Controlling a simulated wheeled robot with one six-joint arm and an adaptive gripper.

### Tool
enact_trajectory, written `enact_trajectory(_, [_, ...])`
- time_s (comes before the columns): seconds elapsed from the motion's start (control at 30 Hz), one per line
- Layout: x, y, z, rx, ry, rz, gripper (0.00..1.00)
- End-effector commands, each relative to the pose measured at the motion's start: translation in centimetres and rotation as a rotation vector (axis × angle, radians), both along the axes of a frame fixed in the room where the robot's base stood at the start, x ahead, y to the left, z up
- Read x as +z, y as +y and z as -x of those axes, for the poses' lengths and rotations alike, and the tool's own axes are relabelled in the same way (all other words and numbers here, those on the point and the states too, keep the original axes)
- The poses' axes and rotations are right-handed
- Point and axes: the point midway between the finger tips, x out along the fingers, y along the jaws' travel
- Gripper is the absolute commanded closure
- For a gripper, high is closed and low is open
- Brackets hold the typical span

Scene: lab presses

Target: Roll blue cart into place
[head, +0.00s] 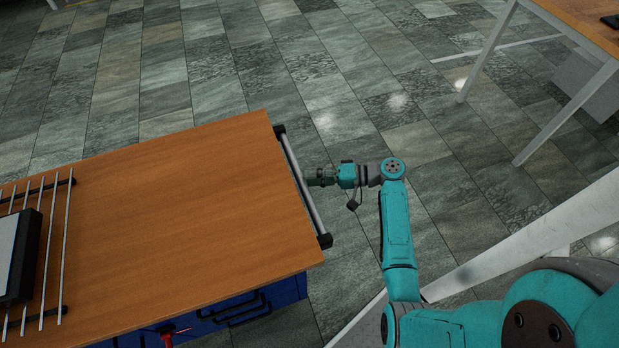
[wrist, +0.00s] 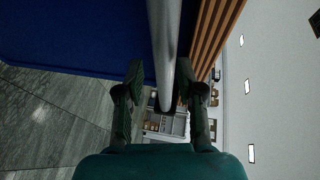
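The blue cart has a wooden top (head: 190,215) and blue drawers (head: 255,305) below it. It stands at the lower left of the head view. Its grey handle bar (head: 304,186) runs along the right edge between black brackets. My gripper (head: 312,177) is at the middle of this bar, reaching in from the right. In the wrist view the bar (wrist: 162,45) passes between the two fingers of my gripper (wrist: 159,76). The fingers stand apart, with a gap showing on the left side of the bar. The blue cart body (wrist: 80,40) fills the upper left there.
Metal rods and a black-framed item (head: 20,255) lie on the cart's left part. A red-handled thing (head: 170,333) shows at its front edge. A wooden table with white legs (head: 590,20) stands at the upper right. Tiled floor (head: 330,65) behind the cart is clear.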

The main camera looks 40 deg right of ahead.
Motion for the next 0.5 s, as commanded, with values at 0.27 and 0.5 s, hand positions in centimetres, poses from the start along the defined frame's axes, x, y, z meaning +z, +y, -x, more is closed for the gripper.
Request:
enact_trajectory(0.27, [1.0,-4.0,3.6,-0.005,-0.001,0.0,0.63])
enact_trajectory(0.5, [1.7,-6.7,6.1,-0.002,0.0,0.0,0.63])
